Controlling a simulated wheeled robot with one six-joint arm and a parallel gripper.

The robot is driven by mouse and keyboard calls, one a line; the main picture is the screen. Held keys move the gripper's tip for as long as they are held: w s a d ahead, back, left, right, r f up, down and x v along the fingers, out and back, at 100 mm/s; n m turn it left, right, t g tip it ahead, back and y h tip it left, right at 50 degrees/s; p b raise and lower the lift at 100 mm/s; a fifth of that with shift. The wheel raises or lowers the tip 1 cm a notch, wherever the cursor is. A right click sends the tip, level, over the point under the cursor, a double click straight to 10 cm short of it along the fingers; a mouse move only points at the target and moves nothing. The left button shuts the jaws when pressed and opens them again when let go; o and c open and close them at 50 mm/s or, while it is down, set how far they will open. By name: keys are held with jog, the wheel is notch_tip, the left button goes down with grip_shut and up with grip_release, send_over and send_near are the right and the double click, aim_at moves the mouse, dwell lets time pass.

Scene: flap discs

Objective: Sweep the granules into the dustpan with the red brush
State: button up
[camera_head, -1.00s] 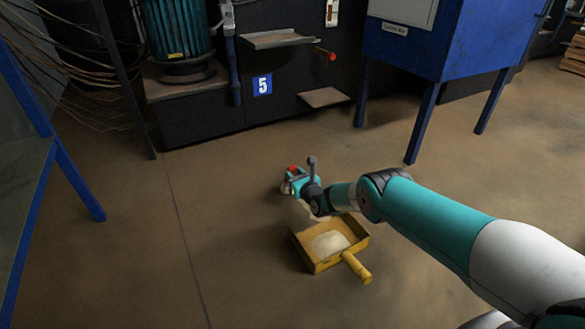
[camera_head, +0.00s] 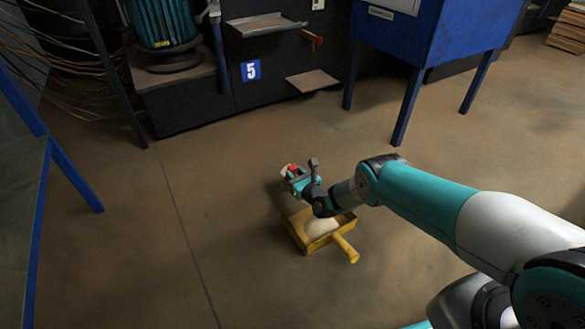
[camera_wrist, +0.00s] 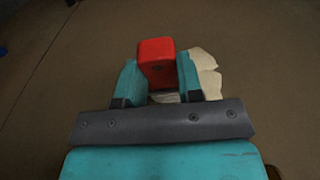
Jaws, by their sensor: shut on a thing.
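My gripper (camera_head: 292,180) is low over the floor, just beyond the far side of the yellow dustpan (camera_head: 297,239). It is shut on the red brush (camera_wrist: 156,60), whose red block stands between the two teal fingers in the wrist view. The brush's red top also shows in the head view (camera_head: 293,168). A pile of pale granules (camera_head: 322,226) lies in the dustpan, partly covered by my wrist. A pale patch (camera_wrist: 206,75) shows behind and right of the fingers in the wrist view; I cannot tell whether it is granules or bristles.
The dustpan's handle (camera_head: 345,248) points toward the lower right. A blue cabinet (camera_head: 430,35) on legs and a dark machine bench (camera_head: 190,105) stand behind. A blue-framed table (camera_head: 70,180) is at the left. The floor around the dustpan is clear.

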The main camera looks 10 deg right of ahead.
jog(key=p+v, duration=0.6)
jog(key=v, duration=0.3)
jog(key=shift+s+f, duration=0.35)
jog(key=shift+f, duration=0.1)
jog(key=shift+d+r+p, duration=0.1)
jog(key=shift+p, duration=0.25)
notch_tip(320, 180, up, 5)
jog(key=p, duration=0.3)
jog(key=shift+p, duration=0.4)
